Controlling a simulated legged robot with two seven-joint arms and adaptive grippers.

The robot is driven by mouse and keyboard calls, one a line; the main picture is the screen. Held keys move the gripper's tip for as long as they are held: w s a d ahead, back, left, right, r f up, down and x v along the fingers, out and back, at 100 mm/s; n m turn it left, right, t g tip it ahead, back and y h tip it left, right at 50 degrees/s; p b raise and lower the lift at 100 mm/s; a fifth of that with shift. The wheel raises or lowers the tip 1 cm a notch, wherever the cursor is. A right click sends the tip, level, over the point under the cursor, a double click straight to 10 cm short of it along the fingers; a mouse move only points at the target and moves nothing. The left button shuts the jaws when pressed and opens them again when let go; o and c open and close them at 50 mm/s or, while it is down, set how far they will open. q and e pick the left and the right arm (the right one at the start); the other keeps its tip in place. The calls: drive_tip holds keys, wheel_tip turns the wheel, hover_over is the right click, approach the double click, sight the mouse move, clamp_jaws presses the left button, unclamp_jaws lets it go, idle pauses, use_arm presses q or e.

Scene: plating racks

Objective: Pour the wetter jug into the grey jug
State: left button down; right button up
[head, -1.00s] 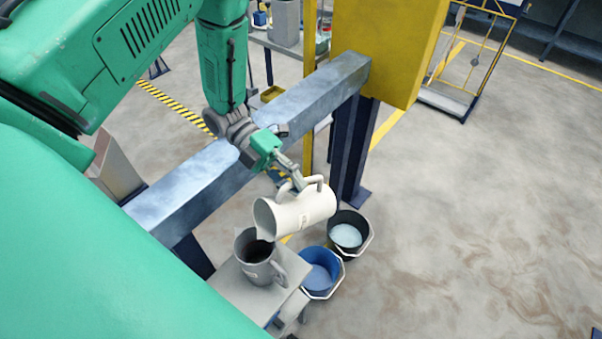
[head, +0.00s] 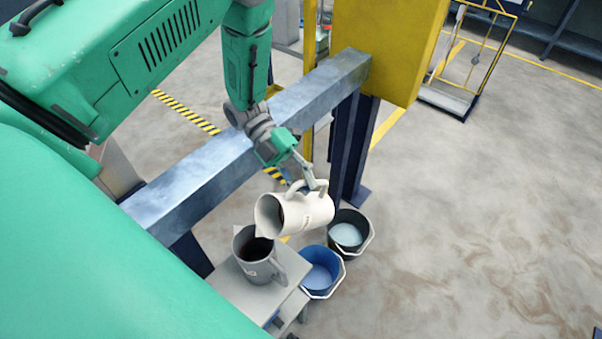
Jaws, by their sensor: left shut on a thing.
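The white jug (head: 303,214) is tilted on its side in the air, its mouth facing left and a little toward me. Dark liquid shows inside its mouth. My left gripper (head: 311,185) is shut on its handle. The grey jug (head: 257,269) stands upright on a small grey stand, below and left of the white jug's mouth. Dark liquid shows inside it. The two jugs look apart, and I see no stream between them. My right gripper is not in view.
A steel beam (head: 205,178) runs behind the jugs to a yellow post (head: 385,50). The floor at right is clear.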

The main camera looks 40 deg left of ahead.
use_arm(q)
drive_tip(key=shift+w+d+f+n+g+y+b, duration=0.2)
drive_tip(key=shift+w+f+n+g, duration=0.2)
drive_tip(key=shift+w+n, duration=0.15)
drive_tip(key=shift+w+d+f+n+g+y+b, duration=0.15)
drive_tip(key=shift+w+d+f+n+g+y, duration=0.1)
drive_tip(key=shift+w+n+g, duration=0.25)
drive_tip(key=shift+s, duration=0.1)
drive_tip(key=shift+r+n, duration=0.25)
drive_tip(key=shift+r, duration=0.05)
drive_tip(key=shift+w+d+r+n+g+y+p, duration=0.1)
drive_tip(key=shift+w+r+n+g+y+p, duration=0.35)
drive_tip(key=shift+n+g, duration=0.35)
drive_tip(key=shift+r, duration=0.2)
drive_tip(key=shift+s+r+n+p, duration=0.1)
drive_tip(key=shift+r+n+p, duration=0.3)
drive_tip(key=shift+r, duration=0.4)
